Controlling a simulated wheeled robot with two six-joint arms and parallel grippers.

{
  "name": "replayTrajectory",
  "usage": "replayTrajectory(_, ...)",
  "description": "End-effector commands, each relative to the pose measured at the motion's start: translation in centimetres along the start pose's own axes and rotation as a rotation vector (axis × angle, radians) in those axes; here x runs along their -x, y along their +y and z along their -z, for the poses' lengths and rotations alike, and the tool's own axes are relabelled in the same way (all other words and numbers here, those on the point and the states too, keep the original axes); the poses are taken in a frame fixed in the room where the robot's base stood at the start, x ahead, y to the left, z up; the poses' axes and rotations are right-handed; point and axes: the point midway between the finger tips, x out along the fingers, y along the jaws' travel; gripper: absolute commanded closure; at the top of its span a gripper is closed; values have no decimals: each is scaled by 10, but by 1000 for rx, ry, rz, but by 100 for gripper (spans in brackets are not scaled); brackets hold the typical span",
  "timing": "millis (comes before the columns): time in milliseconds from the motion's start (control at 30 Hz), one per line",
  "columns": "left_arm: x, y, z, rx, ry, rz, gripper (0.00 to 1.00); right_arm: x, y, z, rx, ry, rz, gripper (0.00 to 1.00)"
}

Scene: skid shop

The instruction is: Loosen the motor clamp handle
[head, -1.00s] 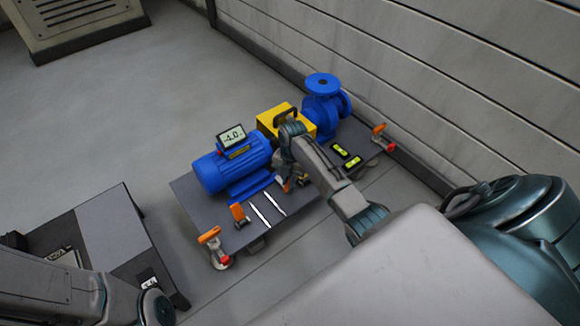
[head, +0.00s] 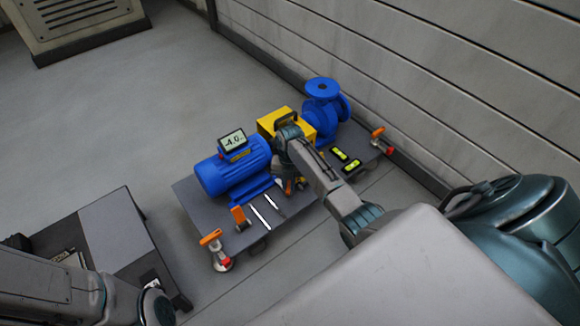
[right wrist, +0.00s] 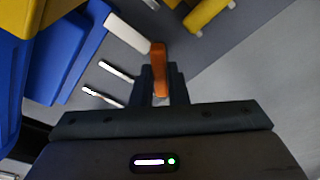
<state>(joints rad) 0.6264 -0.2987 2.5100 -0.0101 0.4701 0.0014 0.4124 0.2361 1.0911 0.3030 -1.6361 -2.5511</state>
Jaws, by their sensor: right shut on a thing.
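The blue motor (head: 235,172) sits on the dark skid plate (head: 195,205). My right gripper (head: 291,187) reaches down beside the motor's right end, and the arm partly hides what is under it. In the right wrist view my right gripper (right wrist: 160,92) is shut on an orange clamp handle (right wrist: 158,57), which stands up between the fingers. A pale bar (right wrist: 128,34) lies beside the handle. Another orange handle (head: 238,214) stands at the motor's near side. My left gripper is out of view; only its arm shows at the lower left.
A yellow box (head: 270,123) and blue pump (head: 322,105) stand behind my gripper. A display (head: 232,141) sits on the motor. Two pale strips (head: 262,217), yellow-green levels (head: 338,154) and orange-handled corner clamps (head: 211,238) (head: 378,133) are on the plate. A wall stands behind.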

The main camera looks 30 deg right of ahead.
Motion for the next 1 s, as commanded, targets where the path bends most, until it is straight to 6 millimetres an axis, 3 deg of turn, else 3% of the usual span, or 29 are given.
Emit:
replayTrajectory(200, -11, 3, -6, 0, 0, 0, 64, -4, -8, 3, 171, 14, 45, 100)
replayTrajectory(533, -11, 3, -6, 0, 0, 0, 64, -4, -10, 1, 196, 12, 52, 100)
replayTrajectory(800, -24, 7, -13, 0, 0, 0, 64, -3, -10, 1, 410, 14, 84, 100)
replayTrajectory(1000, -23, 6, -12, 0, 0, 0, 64, -5, -11, 1, 435, 14, 87, 100)
